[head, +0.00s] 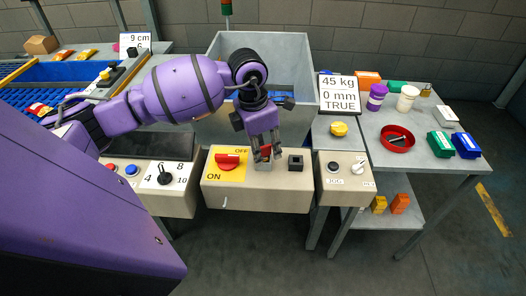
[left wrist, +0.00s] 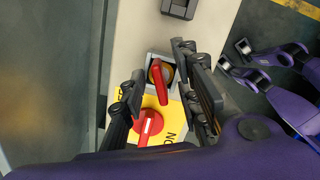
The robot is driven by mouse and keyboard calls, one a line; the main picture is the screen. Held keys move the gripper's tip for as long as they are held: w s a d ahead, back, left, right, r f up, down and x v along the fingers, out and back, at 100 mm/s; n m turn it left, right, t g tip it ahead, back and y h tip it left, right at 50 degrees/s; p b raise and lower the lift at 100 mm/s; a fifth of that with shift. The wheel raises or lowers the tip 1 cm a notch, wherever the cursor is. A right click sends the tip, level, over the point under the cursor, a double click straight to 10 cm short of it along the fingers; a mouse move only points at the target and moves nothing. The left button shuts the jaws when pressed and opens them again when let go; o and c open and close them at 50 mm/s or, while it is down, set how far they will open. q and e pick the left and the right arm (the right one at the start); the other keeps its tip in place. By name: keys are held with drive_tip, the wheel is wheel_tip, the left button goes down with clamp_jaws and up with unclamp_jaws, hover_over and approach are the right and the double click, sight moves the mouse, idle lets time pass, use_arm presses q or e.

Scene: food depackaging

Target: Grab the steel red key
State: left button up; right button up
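The steel red key (head: 266,149) is a red handle on a small square steel base, set in the top of the beige control box (head: 285,195). It also shows in the left wrist view (left wrist: 160,84), standing upright from its base. My left gripper (head: 263,152) points down over it from above. In the left wrist view my left gripper (left wrist: 160,75) is open, with its fingers apart on either side of the key. I cannot tell whether they touch it.
A larger red ON/OFF switch (head: 228,160) on a yellow plate sits close left of the key. A black square socket (head: 296,162) is to its right. A grey bin (head: 215,75) stands behind. Another control box (head: 345,190) and a table with jars and a red dish (head: 385,145) are right.

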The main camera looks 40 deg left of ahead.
use_arm(q)
clamp_jaws()
idle(0.3)
